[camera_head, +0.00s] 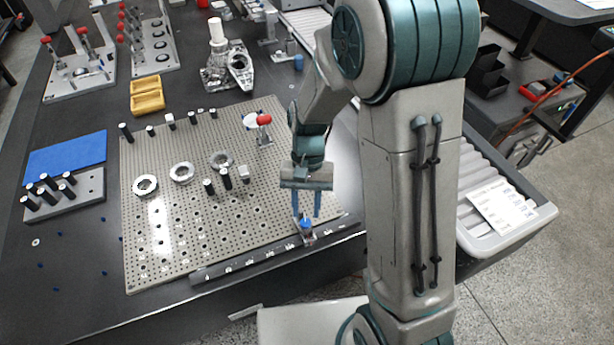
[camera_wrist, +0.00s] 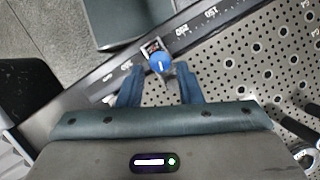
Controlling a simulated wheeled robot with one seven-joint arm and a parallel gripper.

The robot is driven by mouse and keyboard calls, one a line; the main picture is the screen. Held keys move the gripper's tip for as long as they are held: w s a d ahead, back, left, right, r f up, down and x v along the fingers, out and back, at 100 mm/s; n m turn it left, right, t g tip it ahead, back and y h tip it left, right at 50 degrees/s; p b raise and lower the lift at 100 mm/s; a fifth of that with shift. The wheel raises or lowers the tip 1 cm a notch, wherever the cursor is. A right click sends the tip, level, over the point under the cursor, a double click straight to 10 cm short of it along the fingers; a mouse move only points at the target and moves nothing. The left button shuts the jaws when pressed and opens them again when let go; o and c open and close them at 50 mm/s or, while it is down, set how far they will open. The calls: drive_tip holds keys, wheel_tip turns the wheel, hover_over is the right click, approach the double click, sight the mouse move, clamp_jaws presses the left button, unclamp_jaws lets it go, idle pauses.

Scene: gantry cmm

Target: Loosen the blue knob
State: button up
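The blue knob (camera_head: 306,224) sits on a small metal slider on the dark graduated rail at the front edge of the perforated plate. In the wrist view the knob (camera_wrist: 161,63) is round and blue with a white line on top. My gripper (camera_head: 306,212) points down over it, fingers apart. In the wrist view the open fingers (camera_wrist: 160,80) stand to the left and right of the knob, with a gap visible on each side. I cannot tell the exact height of the fingertips against the knob.
The perforated plate (camera_head: 190,235) carries metal rings (camera_head: 182,172), black pins and a red-topped clamp (camera_head: 264,120). The numbered rail (camera_head: 255,262) runs along its front edge. A roller conveyor (camera_head: 470,190) is at the right. The plate's front left part is mostly clear.

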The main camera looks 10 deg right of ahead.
drive_tip(key=v, duration=1.1)
drive_tip(key=shift+r+p, duration=0.35)
drive_tip(key=shift+r, duration=0.05)
drive_tip(key=s+d+r+n+t+p, duration=0.2)
drive_tip(key=s+d+r+t+p, duration=0.1)
drive_tip(key=s+d+r+t, duration=0.4)
drive_tip(key=s+d+r, duration=0.2)
drive_tip(key=s, duration=0.2)
drive_tip(key=shift+s+h, duration=0.35)
drive_tip(key=shift+h, duration=0.05)
idle(0.3)
